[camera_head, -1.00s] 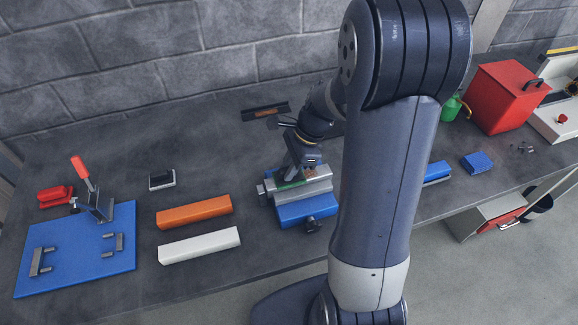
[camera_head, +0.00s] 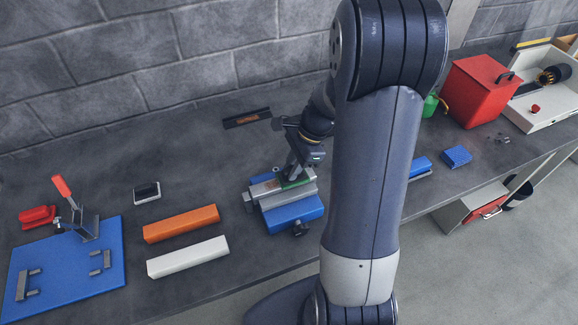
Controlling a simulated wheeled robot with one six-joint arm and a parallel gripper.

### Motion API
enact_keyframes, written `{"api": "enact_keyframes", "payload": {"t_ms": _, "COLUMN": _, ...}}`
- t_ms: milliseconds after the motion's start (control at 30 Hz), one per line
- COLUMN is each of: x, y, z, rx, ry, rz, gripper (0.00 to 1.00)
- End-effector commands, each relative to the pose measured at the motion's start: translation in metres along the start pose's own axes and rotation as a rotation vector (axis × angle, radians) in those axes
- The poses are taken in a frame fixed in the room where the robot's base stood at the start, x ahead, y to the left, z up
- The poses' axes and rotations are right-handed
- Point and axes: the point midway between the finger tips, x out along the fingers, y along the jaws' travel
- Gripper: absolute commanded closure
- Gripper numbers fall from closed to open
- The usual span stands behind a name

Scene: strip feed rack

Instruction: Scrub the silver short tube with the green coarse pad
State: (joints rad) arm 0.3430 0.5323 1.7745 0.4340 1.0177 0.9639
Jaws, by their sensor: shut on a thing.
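The silver short tube (camera_head: 264,187) appears to lie in a vise-like holder with a blue base (camera_head: 292,214), near the bench's middle. Only its left part shows clearly. My gripper (camera_head: 293,174) points down over the right part of the holder and is shut on the green coarse pad (camera_head: 298,184). The pad is low at the tube's top. It seems to touch the tube, but I cannot tell for certain. My arm hides the area just right of the holder.
Orange (camera_head: 181,223) and white (camera_head: 188,257) bars lie left of the holder. A blue plate with a red-handled clamp (camera_head: 75,262) is farther left. A dark tray (camera_head: 247,118) lies behind. A red box (camera_head: 480,92) and blue block (camera_head: 457,156) stand right.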

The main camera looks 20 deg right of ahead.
Motion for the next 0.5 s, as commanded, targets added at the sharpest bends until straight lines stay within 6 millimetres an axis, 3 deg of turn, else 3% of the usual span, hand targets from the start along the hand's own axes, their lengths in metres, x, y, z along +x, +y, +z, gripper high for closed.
{"api": "enact_keyframes", "payload": {"t_ms": 300, "x": 0.011, "y": 0.000, "z": 0.031, "rx": -0.003, "ry": -0.002, "rz": 0.001, "gripper": 1.00}}
{"api": "enact_keyframes", "payload": {"t_ms": 500, "x": 0.014, "y": -0.001, "z": 0.041, "rx": -0.001, "ry": -0.001, "rz": 0.000, "gripper": 1.00}}
